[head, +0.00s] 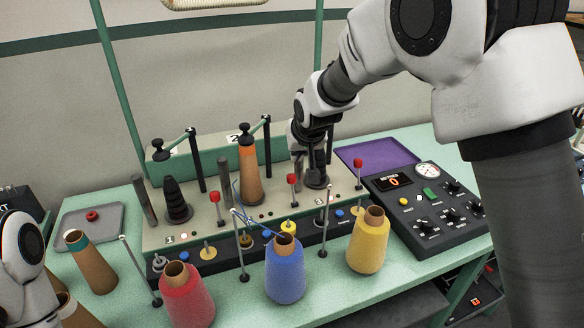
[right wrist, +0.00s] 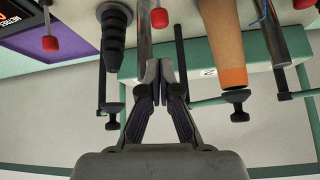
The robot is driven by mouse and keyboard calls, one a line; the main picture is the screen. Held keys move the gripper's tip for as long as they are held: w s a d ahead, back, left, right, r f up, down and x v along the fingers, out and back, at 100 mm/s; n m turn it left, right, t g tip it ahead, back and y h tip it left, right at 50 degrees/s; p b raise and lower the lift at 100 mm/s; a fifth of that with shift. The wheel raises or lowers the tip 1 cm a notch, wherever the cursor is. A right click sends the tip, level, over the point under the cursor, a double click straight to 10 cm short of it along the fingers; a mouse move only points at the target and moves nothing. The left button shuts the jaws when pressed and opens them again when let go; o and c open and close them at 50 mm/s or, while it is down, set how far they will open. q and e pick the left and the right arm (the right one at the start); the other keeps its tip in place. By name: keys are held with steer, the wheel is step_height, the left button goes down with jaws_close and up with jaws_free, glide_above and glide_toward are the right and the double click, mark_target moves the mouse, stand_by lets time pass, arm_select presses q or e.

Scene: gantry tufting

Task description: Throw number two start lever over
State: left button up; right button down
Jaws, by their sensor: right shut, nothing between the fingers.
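Three start levers with red knobs stand along the front of the creel machine. My right gripper (head: 311,154) is over the machine, behind and right of that lever. In the right wrist view its fingers (right wrist: 159,68) are shut with nothing between them. My left arm shows at the lower left edge; its gripper is out of view.
The left lever (head: 214,197) and right lever (head: 358,163) flank the middle one. A brown cone with orange top (head: 249,175) and a black spindle (head: 177,202) stand behind. Red (head: 188,300), blue (head: 286,272) and yellow (head: 369,243) cones stand in front. A control box (head: 425,205) is right.

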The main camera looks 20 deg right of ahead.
steer(key=b+x, duration=0.5)
steer(key=x, duration=0.4)
steer(key=shift+f, duration=0.1)
steer(key=shift+w+f, duration=0.35)
steer(key=shift+f, duration=0.05)
steer(key=shift+d+b, duration=0.1)
steer(key=shift+b, duration=0.25)
